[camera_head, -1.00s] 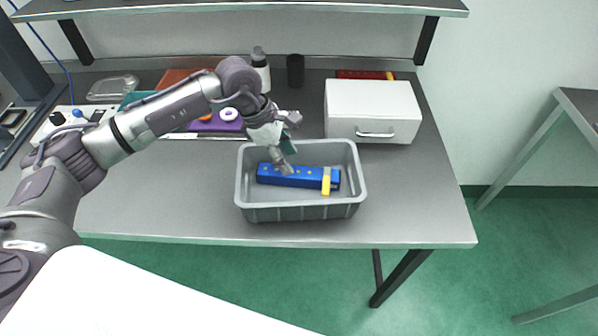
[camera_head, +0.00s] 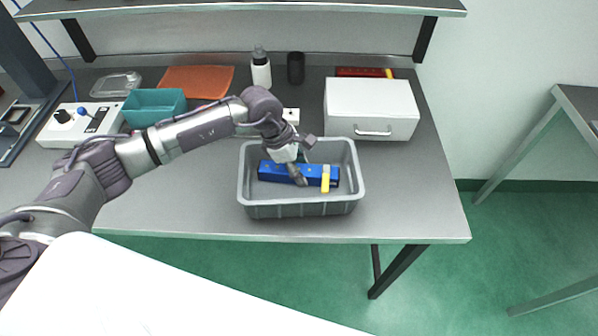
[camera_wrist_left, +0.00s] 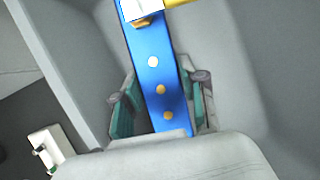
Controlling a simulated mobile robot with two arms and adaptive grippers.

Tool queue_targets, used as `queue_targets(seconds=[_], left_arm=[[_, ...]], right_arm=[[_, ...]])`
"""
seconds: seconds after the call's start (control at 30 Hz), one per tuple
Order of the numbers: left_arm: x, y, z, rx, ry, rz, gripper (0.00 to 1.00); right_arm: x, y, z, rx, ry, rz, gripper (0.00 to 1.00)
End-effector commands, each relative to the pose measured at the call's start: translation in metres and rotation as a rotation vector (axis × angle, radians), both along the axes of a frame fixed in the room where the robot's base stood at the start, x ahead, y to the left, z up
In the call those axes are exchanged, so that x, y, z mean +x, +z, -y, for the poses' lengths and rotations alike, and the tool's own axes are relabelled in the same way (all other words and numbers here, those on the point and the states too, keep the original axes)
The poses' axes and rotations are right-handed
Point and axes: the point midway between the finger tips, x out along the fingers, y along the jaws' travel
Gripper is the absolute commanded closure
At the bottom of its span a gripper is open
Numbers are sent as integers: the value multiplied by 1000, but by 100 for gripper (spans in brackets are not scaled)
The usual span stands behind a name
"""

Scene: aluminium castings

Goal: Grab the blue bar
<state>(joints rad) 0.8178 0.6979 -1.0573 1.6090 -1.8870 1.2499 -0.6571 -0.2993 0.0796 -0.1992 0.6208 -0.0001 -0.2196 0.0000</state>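The blue bar (camera_head: 313,174) lies in the grey bin (camera_head: 300,210) on the table, with a row of small round yellowish spots on its top. A yellow and white piece (camera_head: 325,181) lies across its right part. My left gripper (camera_head: 297,172) reaches down into the bin over the bar's left part. In the left wrist view the blue bar (camera_wrist_left: 158,75) runs between the two fingers of the open gripper (camera_wrist_left: 160,98), with a gap visible at the left finger. Whether the right finger touches it I cannot tell. My right gripper is not in view.
A white drawer box (camera_head: 370,105) stands behind the bin at right. A white bottle (camera_head: 261,70) and a black cup (camera_head: 295,68) are at the back. A teal tray (camera_head: 153,107) and an orange mat (camera_head: 197,80) are at back left. The table right of the bin is clear.

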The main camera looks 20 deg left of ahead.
Motion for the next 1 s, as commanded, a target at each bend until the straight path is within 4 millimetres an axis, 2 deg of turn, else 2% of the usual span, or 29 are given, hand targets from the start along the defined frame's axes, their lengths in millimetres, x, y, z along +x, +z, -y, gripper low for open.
queue_targets(seconds=[0.03,0.1,0.13,0.37,0.47,0.8,1.0], left_arm=[[0,0,0,0,0,0,87],[0,0,0,0,0,0,99],[0,0,0,0,0,0,100],[1,2,0,-2,0,3,100],[1,10,0,-2,-1,5,100],[2,74,0,-2,0,8,100],[1,97,0,-2,0,3,100]], right_arm=[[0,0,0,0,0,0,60],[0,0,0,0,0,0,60],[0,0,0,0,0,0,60],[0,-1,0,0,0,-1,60],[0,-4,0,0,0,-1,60],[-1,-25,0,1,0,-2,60],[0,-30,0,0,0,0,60]])
